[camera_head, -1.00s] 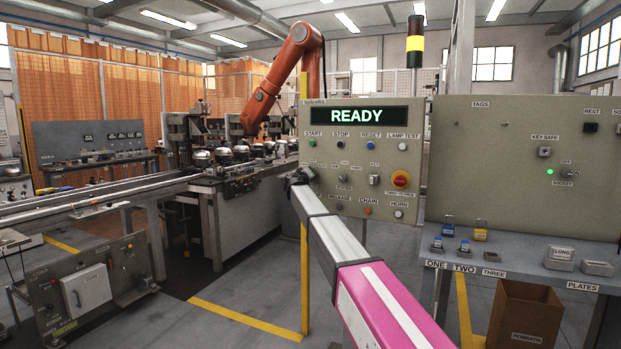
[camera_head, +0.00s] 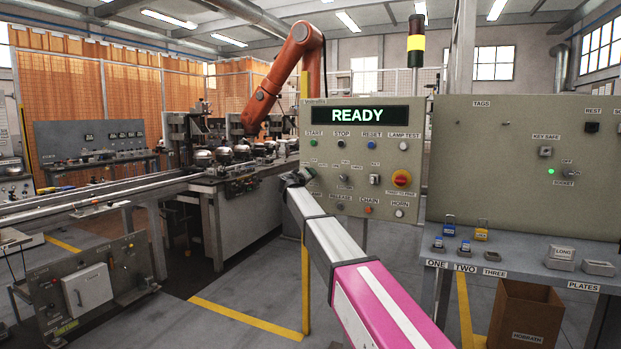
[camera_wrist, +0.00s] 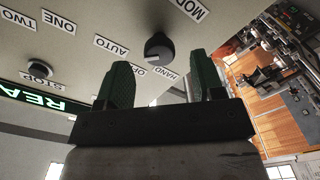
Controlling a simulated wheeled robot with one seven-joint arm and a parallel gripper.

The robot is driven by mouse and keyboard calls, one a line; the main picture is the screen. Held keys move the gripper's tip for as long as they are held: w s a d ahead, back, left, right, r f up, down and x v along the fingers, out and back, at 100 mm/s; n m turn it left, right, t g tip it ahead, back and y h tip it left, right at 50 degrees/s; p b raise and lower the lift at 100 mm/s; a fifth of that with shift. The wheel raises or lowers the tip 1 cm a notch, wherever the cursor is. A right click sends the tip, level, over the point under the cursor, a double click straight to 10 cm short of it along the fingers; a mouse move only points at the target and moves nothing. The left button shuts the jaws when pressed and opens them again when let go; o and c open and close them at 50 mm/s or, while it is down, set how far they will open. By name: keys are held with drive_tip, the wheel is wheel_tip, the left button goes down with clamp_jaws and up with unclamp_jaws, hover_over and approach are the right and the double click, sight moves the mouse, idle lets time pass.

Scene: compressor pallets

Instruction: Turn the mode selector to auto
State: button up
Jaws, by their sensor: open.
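The mode selector (camera_wrist: 158,47) is a dark round knob on the beige panel. In the wrist view, labels HAND, OFF and AUTO surround it, with MODE on its far side. Its pale pointer mark faces roughly toward the OFF label (camera_wrist: 134,70); the AUTO label (camera_wrist: 110,46) lies further left. My gripper (camera_wrist: 158,64) is open, its two green fingers on either side of the knob in the picture. I see no contact, and the remaining gap in depth is unclear. In the head view my gripper (camera_head: 295,178) is at the control panel's (camera_head: 416,112) lower left edge, where the selector cannot be made out.
The panel carries a lit READY display (camera_head: 356,115), several buttons and a red emergency stop (camera_head: 401,178). A STOP knob (camera_wrist: 39,70) shows in the wrist view. A shelf with padlocks (camera_head: 480,234) stands to the right. A yellow post (camera_head: 305,270) rises near my arm.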

drive_tip(key=v, duration=0.6)
drive_tip(key=shift+s, duration=0.4)
drive_tip(key=shift+f, duration=0.1)
drive_tip(key=s+d+f+m+g, duration=0.1)
drive_tip(key=s+d+f+g, duration=0.3)
drive_tip(key=d+f, duration=0.5)
drive_tip(key=s+d+f+m+g, duration=0.1)
drive_tip(key=s+d+f+g, duration=0.1)
drive_tip(key=s+d+f, duration=0.7)
drive_tip(key=s+d+f+m+g, duration=0.1)
drive_tip(key=s+d+f+g, duration=0.3)
drive_tip(key=f, duration=0.8)
drive_tip(key=s+d+f+m+g+y, duration=0.1)
drive_tip(key=s+d+f+g+y, duration=0.2)
drive_tip(key=s+f, duration=0.6)
drive_tip(key=s+d+f+m+g+y, duration=0.1)
drive_tip(key=s+d+f+g+y, duration=0.2)
drive_tip(key=s, duration=1.4)
drive_tip(key=d+f+g, duration=0.1)
drive_tip(key=d+f, duration=0.3)
drive_tip(key=f, duration=0.2)
drive_tip(key=shift+s+f, duration=0.25)
drive_tip(key=shift+s, duration=0.15)
